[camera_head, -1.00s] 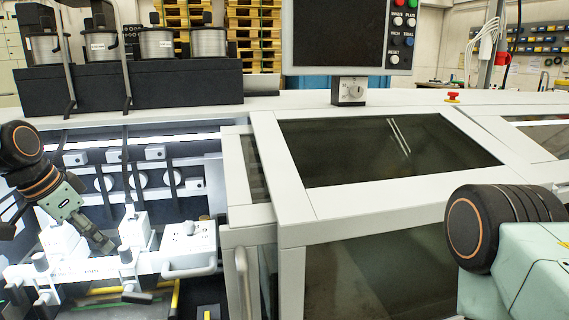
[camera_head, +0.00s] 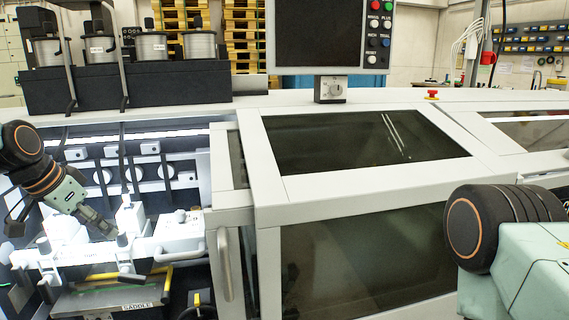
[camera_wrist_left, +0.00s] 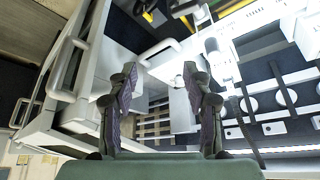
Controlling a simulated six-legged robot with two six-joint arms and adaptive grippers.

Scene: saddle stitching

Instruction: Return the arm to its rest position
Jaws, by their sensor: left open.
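My left gripper (camera_head: 106,230) reaches in from the left in the head view, over the white stitching unit (camera_head: 180,232) of the machine. Its tip overlaps the white blocks there, and I cannot tell whether it touches them. In the left wrist view my left gripper (camera_wrist_left: 160,92) shows two dark fingers spread apart with nothing held between them. My right arm (camera_head: 505,230) shows at the right edge as a black joint and pale green link; its gripper is out of the picture.
A large grey-white machine housing with dark windows (camera_head: 365,142) fills the middle. Wire spools (camera_head: 151,46) stand at the back left, beside a control panel (camera_head: 381,33). A red stop button (camera_head: 431,94) sits on the top. A plate marked SADDLE (camera_head: 137,306) lies below the stitching unit.

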